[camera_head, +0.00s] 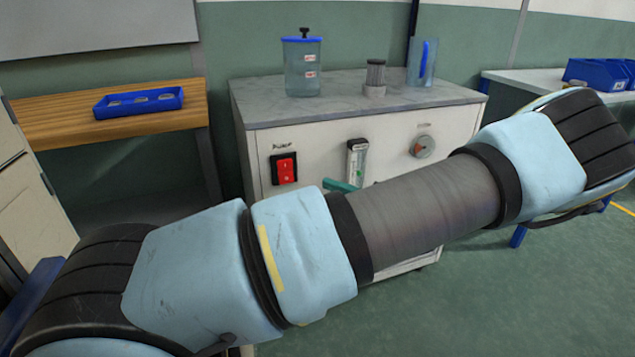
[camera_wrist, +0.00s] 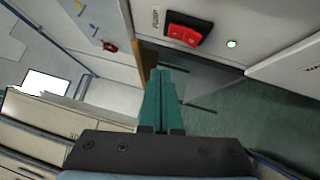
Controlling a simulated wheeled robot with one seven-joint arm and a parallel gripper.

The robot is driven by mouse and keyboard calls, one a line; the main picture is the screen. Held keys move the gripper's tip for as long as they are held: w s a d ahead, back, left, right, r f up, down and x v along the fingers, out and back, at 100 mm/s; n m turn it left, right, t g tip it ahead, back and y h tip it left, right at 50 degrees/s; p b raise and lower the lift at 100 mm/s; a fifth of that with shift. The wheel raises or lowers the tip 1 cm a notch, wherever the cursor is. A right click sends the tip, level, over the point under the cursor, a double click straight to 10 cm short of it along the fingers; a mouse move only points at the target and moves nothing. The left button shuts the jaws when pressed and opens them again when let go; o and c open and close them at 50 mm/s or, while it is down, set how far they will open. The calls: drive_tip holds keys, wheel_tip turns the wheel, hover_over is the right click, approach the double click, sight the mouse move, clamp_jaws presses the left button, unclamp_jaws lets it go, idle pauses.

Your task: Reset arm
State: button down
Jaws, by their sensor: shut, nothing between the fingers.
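My gripper (camera_wrist: 160,98) shows in the wrist view as two green fingers pressed together, with nothing between them. In the wrist view it points toward the cabinet front, just below and left of the red pump switch (camera_wrist: 188,32). In the head view my arm stretches across the foreground and hides most of the gripper. Only a small green piece of it shows at the cabinet front, between the switch (camera_head: 285,169) and the flow meter (camera_head: 356,160).
A grey-topped cabinet (camera_head: 300,110) holds a blue-lidded container (camera_head: 303,65), a small grey cylindrical part (camera_head: 375,78) and a clear jug (camera_head: 420,62). A gauge (camera_head: 422,146) is on its front. A blue tray (camera_head: 138,102) lies on the wooden bench (camera_head: 50,122) at left. Blue bins (camera_head: 598,74) stand at right.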

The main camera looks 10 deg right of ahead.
drive_tip(key=shift+s+d, duration=0.35)
drive_tip(key=shift+d, duration=0.05)
